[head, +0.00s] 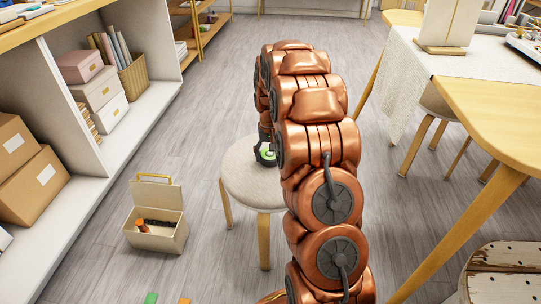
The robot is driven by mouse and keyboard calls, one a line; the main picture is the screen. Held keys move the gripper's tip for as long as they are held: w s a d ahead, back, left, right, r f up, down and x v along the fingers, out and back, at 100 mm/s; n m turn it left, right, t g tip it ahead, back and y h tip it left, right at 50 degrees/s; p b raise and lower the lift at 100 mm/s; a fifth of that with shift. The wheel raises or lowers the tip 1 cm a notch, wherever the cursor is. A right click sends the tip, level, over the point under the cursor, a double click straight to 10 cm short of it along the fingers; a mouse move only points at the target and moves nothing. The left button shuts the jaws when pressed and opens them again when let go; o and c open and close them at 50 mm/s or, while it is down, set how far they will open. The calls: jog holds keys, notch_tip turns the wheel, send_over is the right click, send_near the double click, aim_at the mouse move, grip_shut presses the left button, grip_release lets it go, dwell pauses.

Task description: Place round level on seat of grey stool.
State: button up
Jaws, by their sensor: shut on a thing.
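The grey stool (241,185) has a round pale seat and light wooden legs, and it stands on the floor at the middle of the head view. My gripper (265,153) is over the far right part of the seat, shut on the round level (268,155), a small disc with a bright green top. The level is low over the seat or touching it; I cannot tell which. My arm hides the right side of the stool and part of the gripper.
An open beige toolbox (157,231) with an orange-handled tool stands on the floor left of the stool. White shelving (140,112) with boxes runs along the left. A wooden table (500,112) is at the right, with a worn stool (505,274) below it.

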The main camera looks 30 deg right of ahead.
aim_at(270, 154)
jog(key=o, duration=1.2)
notch_tip(270, 154, up, 12)
jog(key=p, duration=0.3)
jog(key=s+a+r+n, duration=0.1)
jog(key=s+a+r, duration=0.2)
jog(key=s+a, duration=0.4)
jog(key=s+a+n+g, duration=0.1)
jog(key=s+a, duration=0.4)
jog(key=s, duration=0.5)
jog(key=s+a+n+g, duration=0.1)
jog(key=s+a+n, duration=0.1)
jog(key=s+a, duration=0.4)
jog(key=s+a+n+g, duration=0.1)
jog(key=s+a, duration=0.5)
jog(key=s, duration=1)
jog(key=shift+s+f+g, duration=0.1)
jog(key=shift+f+g, duration=0.05)
jog(key=shift+g, duration=0.25)
